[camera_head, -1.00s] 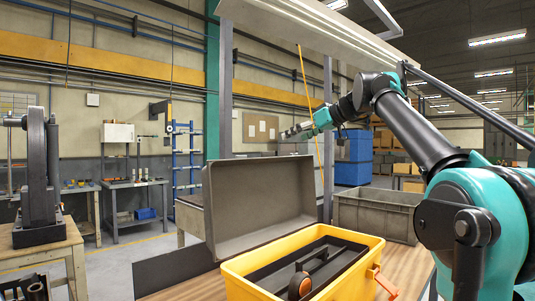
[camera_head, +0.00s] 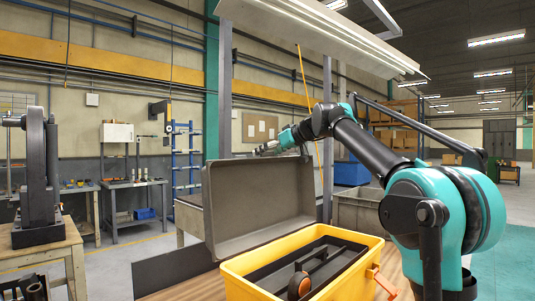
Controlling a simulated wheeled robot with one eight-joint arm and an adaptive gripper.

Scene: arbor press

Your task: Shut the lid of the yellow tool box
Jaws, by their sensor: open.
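The yellow tool box (camera_head: 245,290) stands on the wooden bench at the bottom centre of the head view. Its grey lid (camera_head: 258,205) is open and stands up, leaning back a little behind the box. A dark tray with a handle (camera_head: 318,255) and a round brown and black item (camera_head: 299,286) are inside the box. An orange latch (camera_head: 376,278) hangs at its right side. My gripper (camera_head: 262,149) is above and behind the upper edge of the lid, pointing left, open and apart from the lid. Its fingertips look small at this distance.
A grey crate (camera_head: 358,212) stands behind the box on the right, partly hidden by my arm. A grey post (camera_head: 328,130) rises behind the lid. A black press (camera_head: 38,185) stands on a wooden table at the left.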

